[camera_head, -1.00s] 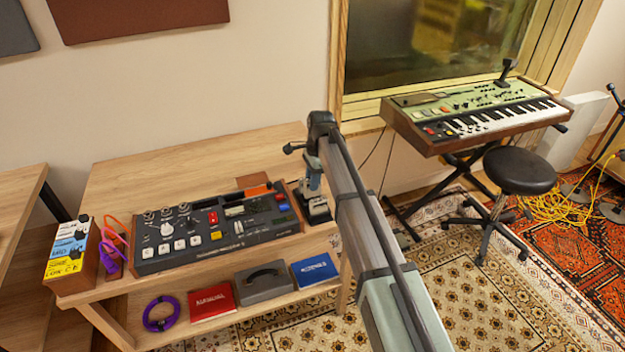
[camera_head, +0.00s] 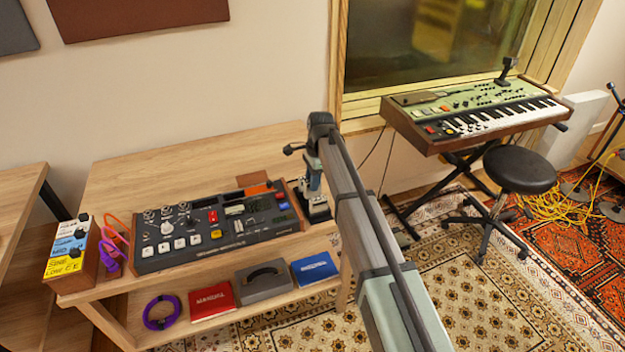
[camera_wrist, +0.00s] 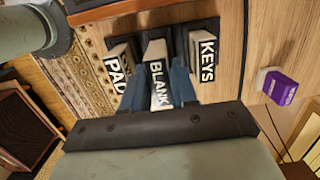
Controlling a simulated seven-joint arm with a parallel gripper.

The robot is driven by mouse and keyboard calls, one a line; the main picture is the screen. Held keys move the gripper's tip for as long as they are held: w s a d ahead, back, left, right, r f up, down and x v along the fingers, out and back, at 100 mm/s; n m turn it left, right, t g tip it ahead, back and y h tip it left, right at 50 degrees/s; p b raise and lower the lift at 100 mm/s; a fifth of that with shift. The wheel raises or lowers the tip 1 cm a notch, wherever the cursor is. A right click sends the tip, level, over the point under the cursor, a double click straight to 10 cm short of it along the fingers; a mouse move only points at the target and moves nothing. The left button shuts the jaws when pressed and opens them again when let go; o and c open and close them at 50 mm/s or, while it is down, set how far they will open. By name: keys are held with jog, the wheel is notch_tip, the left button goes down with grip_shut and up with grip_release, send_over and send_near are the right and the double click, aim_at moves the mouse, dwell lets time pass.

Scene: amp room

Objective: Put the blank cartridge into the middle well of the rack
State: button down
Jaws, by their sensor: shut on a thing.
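The blank cartridge (camera_wrist: 158,82), with a white BLANK label, is between the blue fingers of my gripper (camera_wrist: 157,90) in the wrist view. My gripper is shut on it. The dark rack (camera_wrist: 207,28) is behind it, with the PAD cartridge (camera_wrist: 118,68) on the left and the KEYS cartridge (camera_wrist: 203,55) on the right. The blank cartridge lines up between these two; its lower end is hidden, so I cannot tell how deep it sits. In the head view my gripper (camera_head: 313,188) is over the rack (camera_head: 318,214) at the desk's right end.
A dark control unit (camera_head: 215,228) stands on the wooden desk (camera_head: 150,175), left of the rack. A purple-labelled cartridge (camera_wrist: 281,88) is to the right in the wrist view. The shelf below holds a red manual (camera_head: 211,300), a grey case (camera_head: 263,282) and a blue book (camera_head: 314,267).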

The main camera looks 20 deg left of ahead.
jog(key=shift+f, duration=1.55)
dwell(1.7)
jog(key=shift+c, duration=2.1)
grip_release()
jog(key=shift+r, duration=0.2)
jog(key=shift+r, duration=3.3)
